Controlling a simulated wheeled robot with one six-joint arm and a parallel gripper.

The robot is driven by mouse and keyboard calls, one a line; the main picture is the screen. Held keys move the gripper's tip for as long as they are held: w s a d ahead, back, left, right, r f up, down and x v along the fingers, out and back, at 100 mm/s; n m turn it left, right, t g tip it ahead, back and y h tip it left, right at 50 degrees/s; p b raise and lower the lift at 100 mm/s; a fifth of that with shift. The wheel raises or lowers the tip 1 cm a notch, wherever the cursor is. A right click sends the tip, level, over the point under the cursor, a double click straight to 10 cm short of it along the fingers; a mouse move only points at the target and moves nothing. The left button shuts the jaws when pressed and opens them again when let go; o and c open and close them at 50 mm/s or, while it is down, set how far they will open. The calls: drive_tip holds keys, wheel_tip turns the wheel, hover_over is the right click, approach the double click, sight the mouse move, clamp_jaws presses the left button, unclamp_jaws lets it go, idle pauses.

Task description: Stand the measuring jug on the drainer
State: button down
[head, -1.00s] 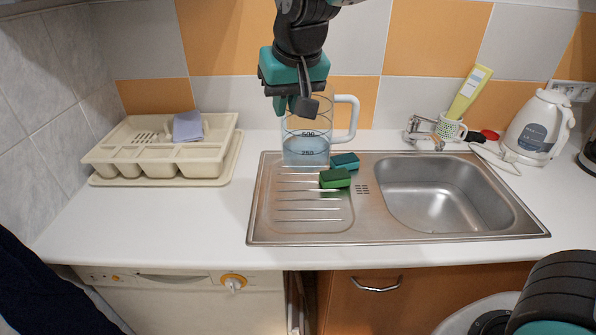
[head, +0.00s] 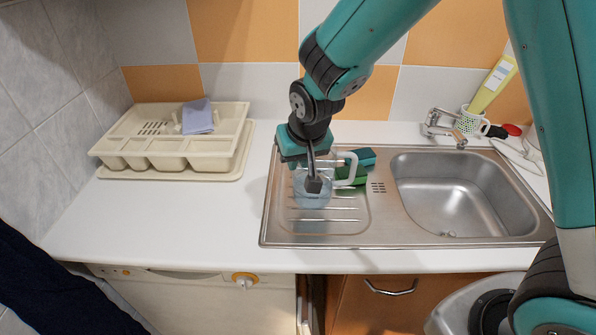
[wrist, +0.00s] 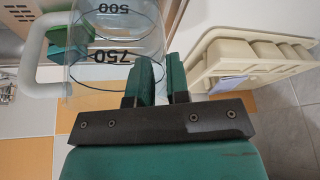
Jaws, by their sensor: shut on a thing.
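The clear measuring jug (head: 312,193) is over the ribbed drainer (head: 345,226) left of the sink bowl, and it looks upright. Its pale handle (head: 347,168) points right. I cannot tell whether its base touches the metal. My gripper (head: 313,178) comes from above and is shut on the jug's near rim, partly hiding it. In the wrist view, the jug (wrist: 115,55) with its 500 and 750 marks fills the upper left, and its wall runs to the gap between my gripper's fingers (wrist: 162,82).
A teal sponge (head: 366,156) and a green sponge (head: 346,177) lie close behind and right of the jug. The sink bowl (head: 450,195) is empty. A cream cutlery tray (head: 170,145) with a lilac cloth (head: 197,117) stands left. The counter between (head: 200,220) is clear.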

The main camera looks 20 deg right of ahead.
sight(298, 175)
drive_tip(key=shift+f+p, duration=0.3)
drive_tip(key=shift+f, duration=2)
drive_tip(key=c, duration=1.1)
unclamp_jaws()
drive_tip(key=a+b+v, duration=0.1)
drive_tip(key=b+v, duration=0.1)
drive_tip(key=v, duration=0.9)
drive_tip(key=s+r+n+g+y, duration=0.1)
drive_tip(key=s+r+n, duration=0.1)
drive_tip(key=s, duration=0.5)
drive_tip(key=s+r+n+g+y, duration=0.1)
drive_tip(key=s+r+n, duration=0.1)
drive_tip(key=s, duration=0.5)
drive_tip(key=s+r+n+g+y, duration=0.1)
drive_tip(key=s+r+n+g, duration=0.1)
drive_tip(key=s, duration=0.5)
drive_tip(key=shift+s+d+r+n+y, duration=0.1)
drive_tip(key=shift+d+r+n+y, duration=0.25)
drive_tip(key=shift+r, duration=0.25)
